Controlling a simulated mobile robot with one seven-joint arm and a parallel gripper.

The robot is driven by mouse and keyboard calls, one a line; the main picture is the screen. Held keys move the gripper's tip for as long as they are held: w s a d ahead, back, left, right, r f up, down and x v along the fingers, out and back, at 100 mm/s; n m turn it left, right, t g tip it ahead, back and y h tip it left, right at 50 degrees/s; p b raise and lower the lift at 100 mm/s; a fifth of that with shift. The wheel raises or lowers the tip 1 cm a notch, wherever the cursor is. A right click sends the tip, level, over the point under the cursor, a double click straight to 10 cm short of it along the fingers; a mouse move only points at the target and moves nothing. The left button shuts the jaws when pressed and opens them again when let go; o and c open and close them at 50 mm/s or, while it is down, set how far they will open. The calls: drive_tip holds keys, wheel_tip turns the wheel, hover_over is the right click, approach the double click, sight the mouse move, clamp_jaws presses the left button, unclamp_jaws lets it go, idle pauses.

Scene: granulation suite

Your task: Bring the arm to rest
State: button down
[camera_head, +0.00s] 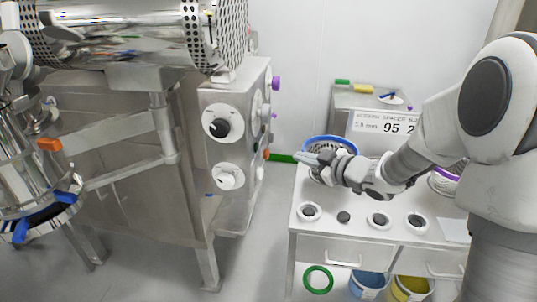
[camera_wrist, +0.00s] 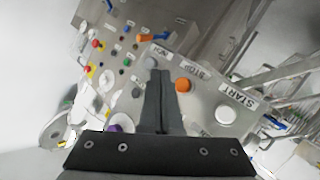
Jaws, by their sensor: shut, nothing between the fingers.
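My gripper (camera_head: 306,160) is at the end of my arm, which reaches in from the right in the head view. It is held in the air over the left end of the white bench, in front of a blue-rimmed basket (camera_head: 322,140). It points left toward the steel machine's control column (camera_head: 250,150). In the wrist view my gripper (camera_wrist: 161,76) has its two dark fingers together with nothing between them. Beyond the fingertips is a grey panel with a white START button (camera_wrist: 226,114) and an orange button (camera_wrist: 182,86); its distance is unclear.
The white bench (camera_head: 360,234) carries several small round parts in a row. A sign (camera_head: 385,125) stands at its back. Below are a blue bucket (camera_head: 367,284), a yellow bucket (camera_head: 411,287) and a green ring (camera_head: 318,279). Floor between machine and bench is clear.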

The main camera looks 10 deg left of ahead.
drive_tip(key=shift+r, duration=0.1)
drive_tip(key=s+d+r+m+t+h, duration=0.1)
drive_tip(key=s+d+r+m+h, duration=0.4)
drive_tip(key=d, duration=0.3)
drive_tip(key=s+d+r+m+h, duration=0.4)
drive_tip(key=d+r+h, duration=0.1)
drive_tip(key=d+h, duration=0.15)
drive_tip(key=s+f+m+g, duration=0.1)
drive_tip(key=s+m+g, duration=0.1)
drive_tip(key=s, duration=0.9)
drive_tip(key=s+f+m+g+y, duration=0.1)
drive_tip(key=s+f+m+g, duration=0.1)
drive_tip(key=s, duration=1)
drive_tip(key=shift+s+m+g+p, duration=0.15)
drive_tip(key=shift+m+g+p, duration=0.3)
drive_tip(key=shift+m+g, duration=0.35)
